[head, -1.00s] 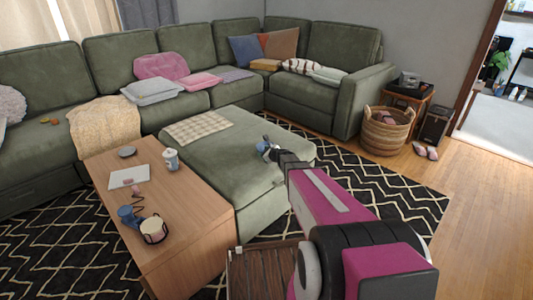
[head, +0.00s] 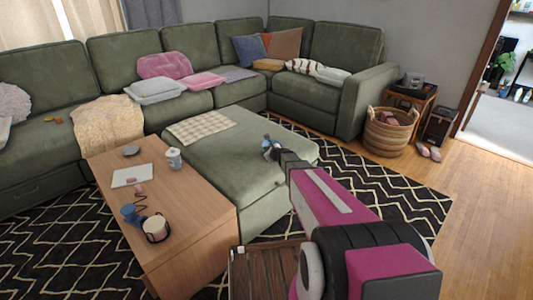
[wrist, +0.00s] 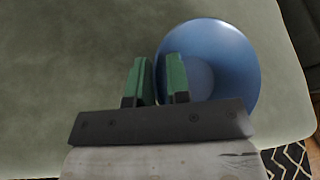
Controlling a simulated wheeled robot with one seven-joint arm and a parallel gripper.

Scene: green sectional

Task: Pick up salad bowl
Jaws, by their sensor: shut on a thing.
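The salad bowl is a round blue bowl (wrist: 225,65) in the wrist view, over the green ottoman. My gripper (wrist: 158,80) is shut on its left rim, with one green finger inside the bowl and the other outside. In the head view the bowl (head: 266,142) is a small blue shape at the far end of my arm, partly hidden by my gripper (head: 272,152). I cannot tell whether the bowl touches the ottoman's top.
The green ottoman (head: 225,165) stands beside a wooden table (head: 185,205) holding a cup, a candle holder and small items. The green sectional (head: 215,60) runs behind. A wicker basket (head: 388,135) stands right. Wood floor at right is largely clear.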

